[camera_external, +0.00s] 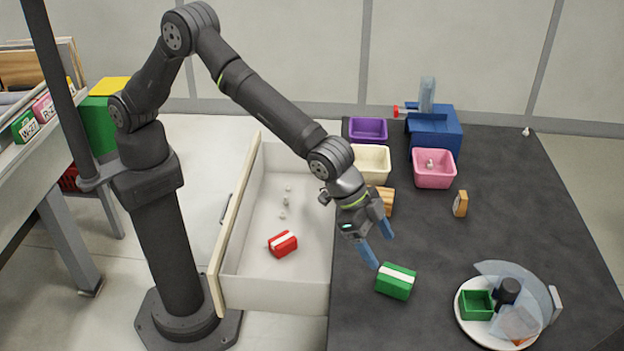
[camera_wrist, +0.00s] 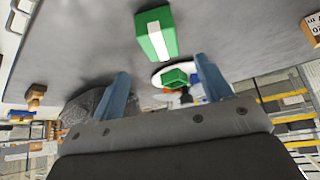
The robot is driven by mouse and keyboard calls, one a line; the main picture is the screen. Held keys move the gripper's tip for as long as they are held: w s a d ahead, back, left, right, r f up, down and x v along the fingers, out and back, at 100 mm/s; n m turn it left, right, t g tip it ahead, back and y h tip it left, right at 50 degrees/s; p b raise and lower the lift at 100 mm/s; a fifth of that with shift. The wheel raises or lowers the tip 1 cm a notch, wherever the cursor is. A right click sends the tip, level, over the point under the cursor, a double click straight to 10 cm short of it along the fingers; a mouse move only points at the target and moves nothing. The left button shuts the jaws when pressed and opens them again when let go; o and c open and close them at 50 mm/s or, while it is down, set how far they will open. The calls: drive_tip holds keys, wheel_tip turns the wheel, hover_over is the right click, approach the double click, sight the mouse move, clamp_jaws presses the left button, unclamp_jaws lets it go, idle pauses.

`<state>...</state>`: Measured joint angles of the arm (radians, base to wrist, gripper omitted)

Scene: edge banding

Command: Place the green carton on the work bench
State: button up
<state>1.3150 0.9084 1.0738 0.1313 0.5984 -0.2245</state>
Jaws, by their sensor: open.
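The green carton (camera_external: 396,281) with a white band lies on the dark work bench (camera_external: 480,215), near its left front edge. It also shows in the wrist view (camera_wrist: 156,34), beyond my fingertips. My gripper (camera_external: 379,246) is open and empty, with blue fingers. In the external view it is just above and behind the carton, apart from it. In the wrist view the two fingers (camera_wrist: 165,75) are spread, with nothing between them touching either one.
An open drawer (camera_external: 262,292) left of the bench holds a red carton (camera_external: 283,243). A white turntable (camera_external: 470,330) with a green bin (camera_external: 476,304) stands front right. Purple (camera_external: 368,128), cream (camera_external: 371,160) and pink bins (camera_external: 434,168) stand at the back. The bench middle is mostly clear.

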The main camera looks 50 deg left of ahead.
sight(388, 266)
drive_tip(key=shift+v, duration=1.3)
drive_tip(key=x, duration=1.2)
drive_tip(key=shift+f, duration=0.2)
drive_tip(key=shift+r, duration=1.15)
